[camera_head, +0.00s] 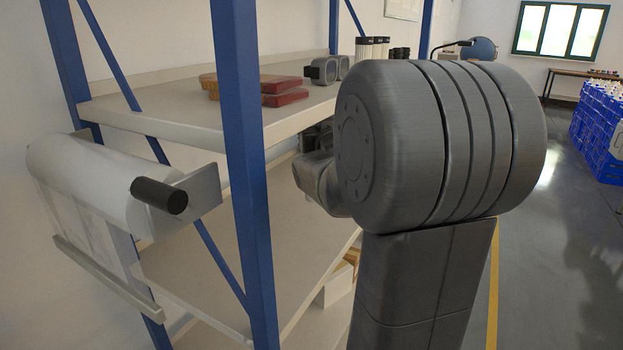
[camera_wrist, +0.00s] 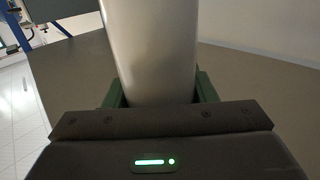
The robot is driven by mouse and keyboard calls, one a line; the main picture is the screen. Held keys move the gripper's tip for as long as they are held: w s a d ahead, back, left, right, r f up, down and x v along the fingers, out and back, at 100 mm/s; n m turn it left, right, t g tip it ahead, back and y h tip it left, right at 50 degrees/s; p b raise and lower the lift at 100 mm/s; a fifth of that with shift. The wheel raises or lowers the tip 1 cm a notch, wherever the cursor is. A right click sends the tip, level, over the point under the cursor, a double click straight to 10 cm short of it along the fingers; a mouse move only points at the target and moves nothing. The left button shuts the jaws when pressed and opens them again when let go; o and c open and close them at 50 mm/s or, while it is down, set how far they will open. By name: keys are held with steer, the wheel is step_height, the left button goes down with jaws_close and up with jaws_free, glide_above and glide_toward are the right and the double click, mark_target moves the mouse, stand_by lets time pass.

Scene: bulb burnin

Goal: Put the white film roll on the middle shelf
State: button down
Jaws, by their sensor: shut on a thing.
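The white film roll (camera_wrist: 150,45) is a smooth pale cylinder in the wrist view. It runs out of the top of that picture, so its far end is hidden. My gripper (camera_wrist: 158,92) is shut on it, with a dark green finger on either side. In the head view my dark grey arm hides the gripper and held roll. The shelf rack there has blue posts (camera_head: 246,170) and pale boards. The middle board in view (camera_head: 215,262) looks bare where it shows; my arm covers its right part.
The upper board (camera_head: 150,122) holds red and tan flat boxes (camera_head: 262,87), grey ring-shaped parts (camera_head: 322,70) and white cylinders (camera_head: 372,48). A white roll on a holder (camera_head: 88,180) with a black knob juts from the rack's left side. Blue crates (camera_head: 598,125) stand far right; floor between is clear.

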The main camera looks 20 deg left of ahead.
step_height(320, 180, down, 9)
steer(key=shift+s+d+f, duration=0.1)
steer(key=shift+s+f, duration=0.05)
stand_by(0.4)
steer(key=shift+f+b, duration=0.15)
steer(key=shift+b, duration=0.3)
steer(key=c, duration=0.6)
jaws_free()
steer(key=v, duration=1.2)
steer(key=shift+b, duration=0.4)
